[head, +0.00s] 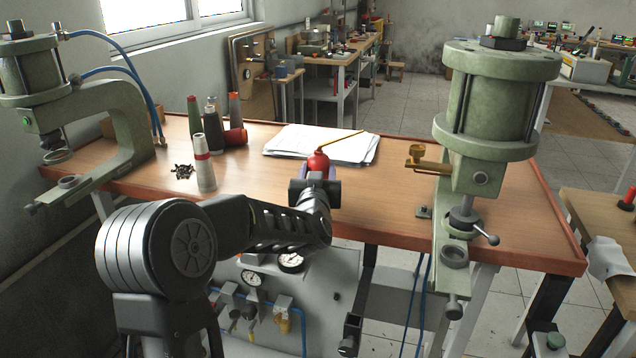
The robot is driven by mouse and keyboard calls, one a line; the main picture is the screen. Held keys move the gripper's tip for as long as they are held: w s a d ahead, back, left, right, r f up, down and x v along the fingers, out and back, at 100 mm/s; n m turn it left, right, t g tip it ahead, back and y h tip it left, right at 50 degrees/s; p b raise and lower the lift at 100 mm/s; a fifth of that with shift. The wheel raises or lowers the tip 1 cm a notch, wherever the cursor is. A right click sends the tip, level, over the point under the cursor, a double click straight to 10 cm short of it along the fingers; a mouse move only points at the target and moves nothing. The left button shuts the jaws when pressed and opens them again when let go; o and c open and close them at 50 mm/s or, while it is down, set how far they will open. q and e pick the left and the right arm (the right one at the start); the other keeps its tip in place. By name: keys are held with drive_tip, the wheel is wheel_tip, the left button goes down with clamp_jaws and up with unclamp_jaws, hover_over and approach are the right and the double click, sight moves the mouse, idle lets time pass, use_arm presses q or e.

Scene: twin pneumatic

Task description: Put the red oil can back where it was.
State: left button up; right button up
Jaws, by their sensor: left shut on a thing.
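The red oil can (318,161) is a small rounded red can with a long thin yellow spout that points up and to the right. It shows just beyond my left gripper (316,176), in front of the stack of papers. My left gripper is shut on the oil can; the gripper's wrist hides the can's lower part. I cannot tell whether the can touches the table. My right gripper is not in view.
The wooden table (400,205) carries green presses at left (120,110) and right (500,100). White papers (290,141) lie at the back. Several thread spools, including a white one (203,165), stand left of centre beside small dark parts (182,171). Bare tabletop lies right of the can.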

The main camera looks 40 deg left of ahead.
use_arm(q)
drive_tip(key=shift+f, duration=1.35)
drive_tip(key=shift+f+b, duration=0.2)
drive_tip(key=shift+b, duration=0.1)
drive_tip(key=o, duration=1.3)
drive_tip(key=shift+c, duration=0.2)
drive_tip(key=shift+r, duration=0.15)
drive_tip(key=v, duration=1.2)
